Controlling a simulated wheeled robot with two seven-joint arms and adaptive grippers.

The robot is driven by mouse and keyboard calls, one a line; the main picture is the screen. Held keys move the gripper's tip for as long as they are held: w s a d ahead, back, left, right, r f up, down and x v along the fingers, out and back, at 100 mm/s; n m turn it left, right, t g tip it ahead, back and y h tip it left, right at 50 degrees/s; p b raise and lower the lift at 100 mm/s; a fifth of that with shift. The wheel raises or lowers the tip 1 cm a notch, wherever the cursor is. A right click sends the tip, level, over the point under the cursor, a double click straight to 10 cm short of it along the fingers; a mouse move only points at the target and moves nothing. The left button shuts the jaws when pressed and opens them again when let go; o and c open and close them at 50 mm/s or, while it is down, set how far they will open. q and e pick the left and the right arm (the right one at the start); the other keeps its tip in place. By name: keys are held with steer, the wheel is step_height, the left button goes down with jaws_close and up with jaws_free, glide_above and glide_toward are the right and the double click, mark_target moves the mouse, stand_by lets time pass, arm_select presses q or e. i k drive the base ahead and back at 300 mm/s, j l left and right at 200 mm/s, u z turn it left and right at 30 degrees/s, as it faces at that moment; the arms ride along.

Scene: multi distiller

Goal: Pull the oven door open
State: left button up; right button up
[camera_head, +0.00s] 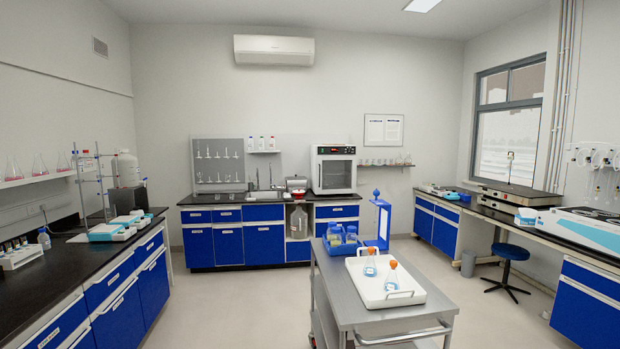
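The oven (334,169) is a white box with a dark glass window in its front door. It stands on the black counter against the back wall, right of the sink. Its door looks closed, and a dark control panel with a small lit display runs above it. The door handle is too small to make out clearly. Neither of my grippers shows in the head view.
A steel cart (352,305) stands in the foreground, with a white tray (402,294) holding two orange-capped flasks. A blue stand (377,220) is behind it, before the counter. A blue stool (508,265) is at right. Floor is clear left of the cart.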

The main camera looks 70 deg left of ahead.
mark_target(335, 173)
steer(key=u, duration=2.05)
steer(key=i+j+u, duration=0.75)
steer(key=i, duration=0.2)
steer(key=i+u, duration=0.4)
steer(key=i+z, duration=0.15)
steer(key=i, duration=0.3)
steer(key=i+j+z, duration=0.1)
steer(key=i, duration=0.35)
steer(key=i+z, duration=0.35)
steer(key=i, duration=0.45)
steer(key=j, duration=0.05)
